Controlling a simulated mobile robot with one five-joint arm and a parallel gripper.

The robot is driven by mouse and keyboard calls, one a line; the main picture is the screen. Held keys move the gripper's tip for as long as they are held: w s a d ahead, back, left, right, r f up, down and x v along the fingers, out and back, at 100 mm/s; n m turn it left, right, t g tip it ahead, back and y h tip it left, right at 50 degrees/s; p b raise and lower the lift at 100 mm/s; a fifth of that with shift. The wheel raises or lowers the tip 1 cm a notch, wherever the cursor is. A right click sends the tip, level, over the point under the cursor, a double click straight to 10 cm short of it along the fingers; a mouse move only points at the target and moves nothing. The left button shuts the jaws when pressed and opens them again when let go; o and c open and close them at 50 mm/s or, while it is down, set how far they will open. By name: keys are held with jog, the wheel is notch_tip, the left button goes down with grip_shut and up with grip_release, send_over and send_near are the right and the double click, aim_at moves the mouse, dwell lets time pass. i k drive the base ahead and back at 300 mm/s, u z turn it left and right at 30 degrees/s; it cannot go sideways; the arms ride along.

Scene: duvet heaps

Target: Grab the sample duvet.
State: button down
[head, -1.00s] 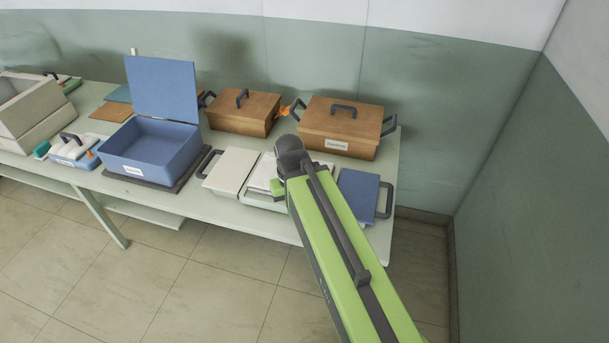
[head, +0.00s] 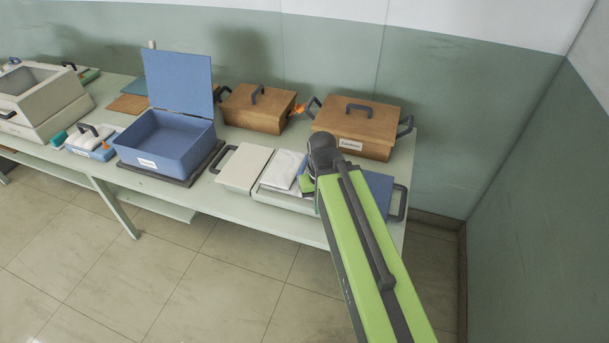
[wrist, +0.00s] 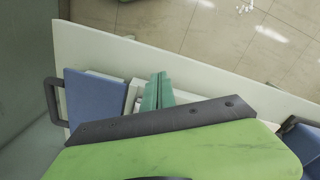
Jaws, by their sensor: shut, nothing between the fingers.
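A white folded piece (head: 283,168), which looks like the sample duvet, lies in a shallow pale tray (head: 287,202) on the table in the head view. My arm covers the tray's right part. My gripper's green fingers (head: 307,184) are beside the right end of the white piece, over the tray; whether they touch it I cannot tell. In the wrist view my gripper (wrist: 160,78) shows its teal fingers together, with nothing between them. A strip of the pale tray (wrist: 118,92) shows beside them, and the white piece is not clearly visible there.
A pale panel with a dark handle (head: 245,166) lies left of the tray, a blue one (head: 378,188) right of it. An open blue box (head: 166,143) stands further left. Wooden boxes (head: 257,108) (head: 355,130) stand behind. A wall (head: 540,190) rises at the right.

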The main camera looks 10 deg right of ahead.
aim_at(295, 190)
jog(key=z, duration=1.55)
jog(key=k, duration=1.1)
jog(key=u, duration=1.8)
jog(key=i, duration=1.65)
jog(key=u, duration=0.1)
